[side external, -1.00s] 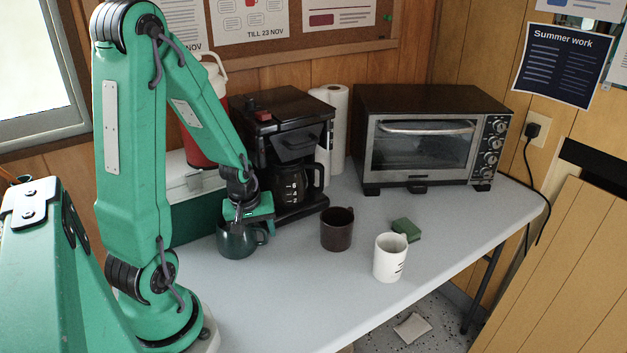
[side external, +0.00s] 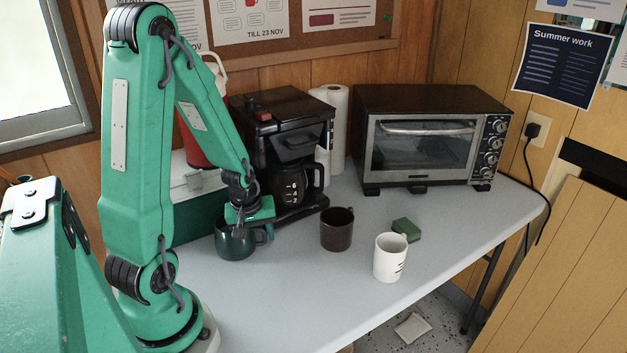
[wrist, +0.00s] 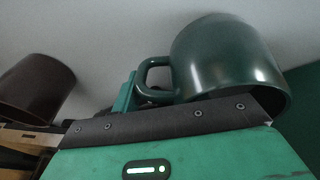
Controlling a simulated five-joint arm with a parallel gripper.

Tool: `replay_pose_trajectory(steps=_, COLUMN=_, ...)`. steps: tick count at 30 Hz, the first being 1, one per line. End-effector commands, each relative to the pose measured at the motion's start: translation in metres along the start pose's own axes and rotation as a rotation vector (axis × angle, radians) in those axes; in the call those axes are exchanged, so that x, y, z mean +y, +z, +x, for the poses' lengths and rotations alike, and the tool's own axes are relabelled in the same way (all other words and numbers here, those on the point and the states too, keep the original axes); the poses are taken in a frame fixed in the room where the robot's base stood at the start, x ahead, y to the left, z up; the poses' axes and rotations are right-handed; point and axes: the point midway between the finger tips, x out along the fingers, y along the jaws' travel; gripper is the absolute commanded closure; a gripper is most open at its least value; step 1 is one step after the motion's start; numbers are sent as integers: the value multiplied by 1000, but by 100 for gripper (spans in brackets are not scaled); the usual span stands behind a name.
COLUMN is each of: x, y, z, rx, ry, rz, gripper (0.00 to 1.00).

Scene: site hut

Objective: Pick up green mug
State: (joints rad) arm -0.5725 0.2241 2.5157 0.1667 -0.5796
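The green mug (side external: 234,243) stands upright on the table, left of the brown mug, with its handle toward the right. In the wrist view the green mug (wrist: 228,62) fills the upper right, and its handle points left. My gripper (side external: 247,218) is right over the mug's rim on the handle side and hides part of the rim. In the wrist view a teal finger part (wrist: 126,95) shows just left of the handle. The fingertips are mostly hidden, so I cannot tell whether they are open or touch the mug.
The brown mug (side external: 337,231), white mug (side external: 388,260) and green sponge (side external: 407,230) stand to the right. The coffee maker (side external: 290,150) is close behind my gripper. A toaster oven (side external: 425,140) stands further right. The table's front (side external: 320,300) is clear.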

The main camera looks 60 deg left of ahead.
Motion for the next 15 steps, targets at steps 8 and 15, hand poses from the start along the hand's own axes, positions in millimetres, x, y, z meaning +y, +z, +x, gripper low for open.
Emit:
replay_pose_trajectory(steps=8, x=0, y=0, z=0, rx=-1, ry=-1, rz=0, gripper=100)
replay_pose_trajectory(steps=15, x=0, y=0, z=0, rx=-1, ry=-1, rz=0, gripper=100)
